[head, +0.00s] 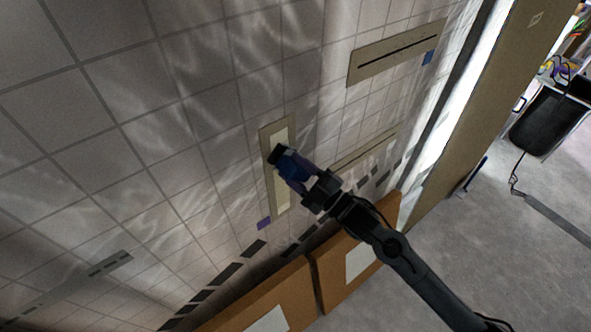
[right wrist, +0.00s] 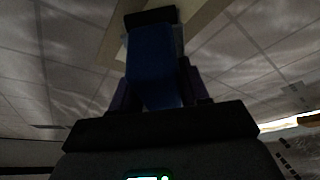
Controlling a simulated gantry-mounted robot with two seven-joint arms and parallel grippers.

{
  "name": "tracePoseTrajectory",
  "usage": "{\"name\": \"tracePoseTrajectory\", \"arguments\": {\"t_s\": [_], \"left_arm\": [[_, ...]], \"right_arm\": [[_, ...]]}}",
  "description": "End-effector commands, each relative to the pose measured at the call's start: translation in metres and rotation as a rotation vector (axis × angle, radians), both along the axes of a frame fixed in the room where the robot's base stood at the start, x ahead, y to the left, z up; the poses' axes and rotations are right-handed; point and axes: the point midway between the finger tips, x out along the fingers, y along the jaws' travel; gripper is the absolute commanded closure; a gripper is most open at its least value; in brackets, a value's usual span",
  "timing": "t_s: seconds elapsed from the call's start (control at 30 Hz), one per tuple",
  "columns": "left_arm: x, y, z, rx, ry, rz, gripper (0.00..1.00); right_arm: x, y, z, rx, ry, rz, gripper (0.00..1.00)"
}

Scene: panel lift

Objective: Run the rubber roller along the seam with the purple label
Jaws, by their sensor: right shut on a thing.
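The rubber roller (head: 291,165) has a blue body and a black end; it also shows in the right wrist view (right wrist: 152,68). My right gripper (head: 303,178) is shut on the blue body, with the black end pointing toward the wall. The seam (head: 281,196) is an upright beige strip with a pale middle on the tiled wall. A small purple label (head: 264,224) sits by its lower end. The roller's black end is in front of the strip's upper half. I cannot tell whether it touches. My left gripper is not in view.
A beige strip with a dark slit (head: 393,53) and a blue label (head: 428,58) is at the upper right. Another beige strip (head: 370,149) lies below it. A grey strip (head: 107,267) is at the lower left. Brown boxes (head: 338,291) stand low by the wall.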

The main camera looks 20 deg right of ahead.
Motion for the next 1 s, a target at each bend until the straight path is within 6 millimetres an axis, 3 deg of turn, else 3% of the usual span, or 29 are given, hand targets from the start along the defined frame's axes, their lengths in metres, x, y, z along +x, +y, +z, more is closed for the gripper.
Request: {"name": "tracePoseTrajectory", "arguments": {"t_s": [1.0], "left_arm": [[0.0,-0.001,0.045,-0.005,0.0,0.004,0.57]], "right_arm": [[0.002,0.0,0.057,0.0,-0.003,0.0,0.79]]}}
